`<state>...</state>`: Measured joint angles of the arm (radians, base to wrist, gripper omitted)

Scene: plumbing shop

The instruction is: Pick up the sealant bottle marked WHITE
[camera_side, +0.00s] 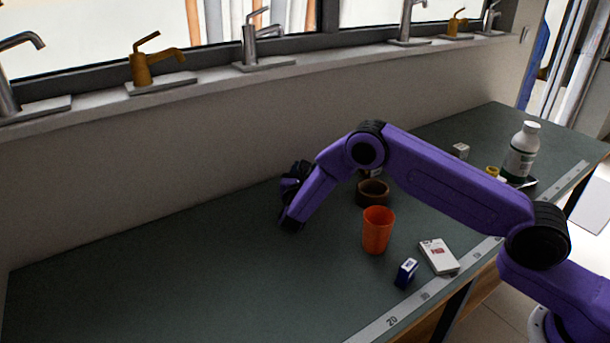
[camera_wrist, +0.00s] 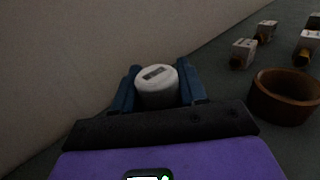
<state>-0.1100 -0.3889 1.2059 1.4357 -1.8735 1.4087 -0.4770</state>
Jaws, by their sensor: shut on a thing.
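My gripper (camera_wrist: 157,92) is shut on a round, white-topped thing, likely a sealant bottle (camera_wrist: 156,78). Its top faces the wrist camera and carries a small dark mark, too small to read. The blue fingers press it from left and right, and its lower part is hidden. In the side view my gripper (camera_side: 293,183) is low over the back of the bench near the wall. My own arm hides most of it there, and the held thing cannot be made out. I cannot tell whether it touches the bench.
A brown bowl-like ring (camera_side: 373,193) stands right of my gripper, also in the wrist view (camera_wrist: 285,98). Small labelled pieces (camera_wrist: 243,52) lie beyond. The bench's left is clear.

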